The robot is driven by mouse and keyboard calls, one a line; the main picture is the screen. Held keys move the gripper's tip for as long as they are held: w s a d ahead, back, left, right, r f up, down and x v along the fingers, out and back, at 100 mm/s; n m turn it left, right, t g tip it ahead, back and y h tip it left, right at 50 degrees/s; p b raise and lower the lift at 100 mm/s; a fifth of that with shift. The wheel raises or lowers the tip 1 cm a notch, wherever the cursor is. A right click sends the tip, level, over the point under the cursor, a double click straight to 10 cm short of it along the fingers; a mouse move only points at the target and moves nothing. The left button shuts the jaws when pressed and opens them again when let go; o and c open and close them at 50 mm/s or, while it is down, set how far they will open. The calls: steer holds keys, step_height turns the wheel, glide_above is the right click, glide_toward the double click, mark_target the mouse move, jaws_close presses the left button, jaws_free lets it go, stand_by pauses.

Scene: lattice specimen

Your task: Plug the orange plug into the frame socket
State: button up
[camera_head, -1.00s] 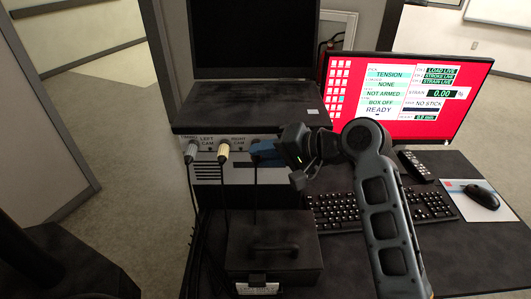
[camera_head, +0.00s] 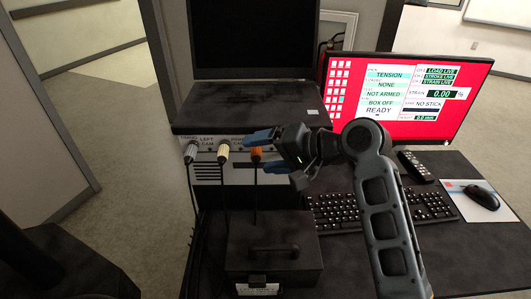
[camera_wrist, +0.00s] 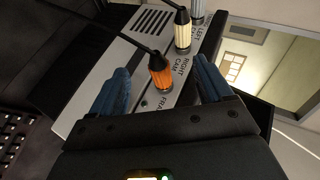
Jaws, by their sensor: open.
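The orange plug (camera_head: 256,154) stands at the front panel of the grey box (camera_head: 215,170), right of the cream plug, with its dark cable hanging down. In the wrist view the orange plug (camera_wrist: 161,72) is at the panel beside lettering that begins "FRA". It looks seated there, but its tip and the frame socket are hidden behind its body. My gripper (camera_head: 261,151) is open, its blue fingers above and below the plug. In the wrist view my gripper (camera_wrist: 162,69) has a finger on each side of the plug, with gaps between.
A cream plug (camera_head: 223,152) and a grey plug (camera_head: 190,153) sit in the same panel to the left. A black case (camera_head: 274,252) with a handle stands below. The keyboard (camera_head: 385,207) and red-screened monitor (camera_head: 408,98) are to the right.

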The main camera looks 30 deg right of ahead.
steer(key=shift+s, duration=0.1)
steer(key=shift+p+v, duration=0.9)
steer(key=shift+v, duration=0.15)
steer(key=v, duration=0.2)
steer(key=shift+s+d+r+p, duration=0.15)
steer(key=shift+s+d+p, duration=0.15)
steer(key=shift+p, duration=0.1)
steer(key=b+v, duration=0.1)
steer(key=v, duration=0.6)
steer(key=shift+s+r, duration=0.2)
steer(key=shift+s, duration=0.05)
steer(key=shift+d, duration=0.15)
